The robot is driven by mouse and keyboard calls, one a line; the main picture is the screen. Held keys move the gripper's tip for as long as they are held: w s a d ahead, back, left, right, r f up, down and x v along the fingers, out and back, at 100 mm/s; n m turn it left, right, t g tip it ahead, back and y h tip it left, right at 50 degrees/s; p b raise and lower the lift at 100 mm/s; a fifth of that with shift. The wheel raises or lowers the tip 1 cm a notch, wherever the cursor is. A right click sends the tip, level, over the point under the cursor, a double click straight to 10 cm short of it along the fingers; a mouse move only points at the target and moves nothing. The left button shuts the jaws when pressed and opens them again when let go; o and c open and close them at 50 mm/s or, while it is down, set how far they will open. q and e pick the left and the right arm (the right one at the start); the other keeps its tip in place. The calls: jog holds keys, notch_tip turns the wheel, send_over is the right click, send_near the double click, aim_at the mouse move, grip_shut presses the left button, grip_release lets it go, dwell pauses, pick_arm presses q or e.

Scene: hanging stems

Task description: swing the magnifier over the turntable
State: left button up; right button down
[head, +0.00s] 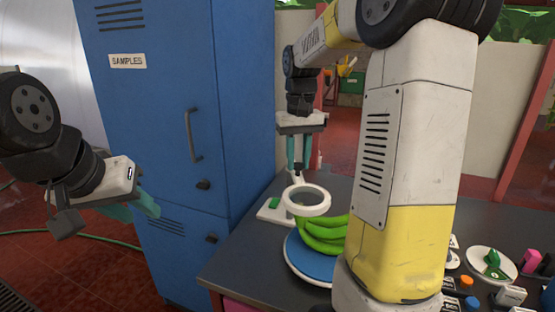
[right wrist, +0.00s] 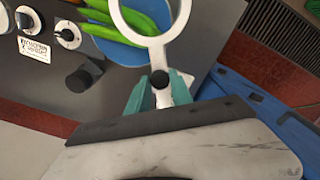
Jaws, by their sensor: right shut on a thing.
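The magnifier, a white ring on a short stem, shows in the head view (head: 305,211) and in the right wrist view (right wrist: 157,57). In both views the ring overlaps part of the disc and pods. My left gripper (head: 145,207) is empty-looking, far left; its finger gap is unclear.
A blue samples cabinet (head: 175,110) stands left of the dark table (head: 235,265). A white base plate with a green piece (head: 270,208) lies by the magnifier. My right arm hides the table's middle.

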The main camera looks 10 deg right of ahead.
jog(key=shift+w+d+r+n, duration=0.1)
jog(key=shift+w+d+n, duration=0.1)
jog(key=shift+d+n, duration=1.6)
jog(key=shift+a+n, duration=0.2)
jog(key=shift+n, duration=0.1)
jog(key=c, duration=1.1)
grip_release()
jog(key=shift+c, duration=0.2)
notch_tip(320, 180, up, 8)
